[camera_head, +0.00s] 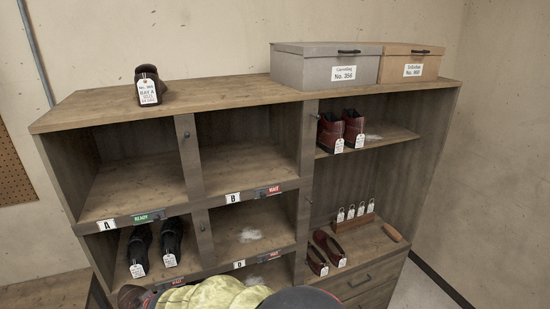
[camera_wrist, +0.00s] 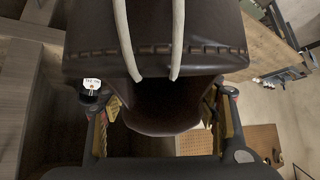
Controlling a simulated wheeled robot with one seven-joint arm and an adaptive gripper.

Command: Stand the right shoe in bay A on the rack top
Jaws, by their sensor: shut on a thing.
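My gripper (camera_wrist: 165,125) is shut on a dark brown leather shoe (camera_wrist: 155,35), which fills the upper middle of the wrist view with its stitching and pale laces. A brown piece at the bottom edge of the head view (camera_head: 130,294) looks like part of this shoe, in front of the rack. Another brown shoe (camera_head: 147,82) stands on the left of the rack top (camera_head: 210,91), with a white tag reading BAY A. Bay A (camera_head: 135,188), under the left of the top, is empty, beside a green READY sign (camera_head: 145,217).
Grey (camera_head: 310,68) and tan (camera_head: 408,67) boxes occupy the top's right end; its middle is clear. Bay B (camera_head: 240,168) is empty with a red sign. Black shoes (camera_head: 140,247) sit below bay A. Red-brown shoes (camera_head: 343,128) stand on the right shelves.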

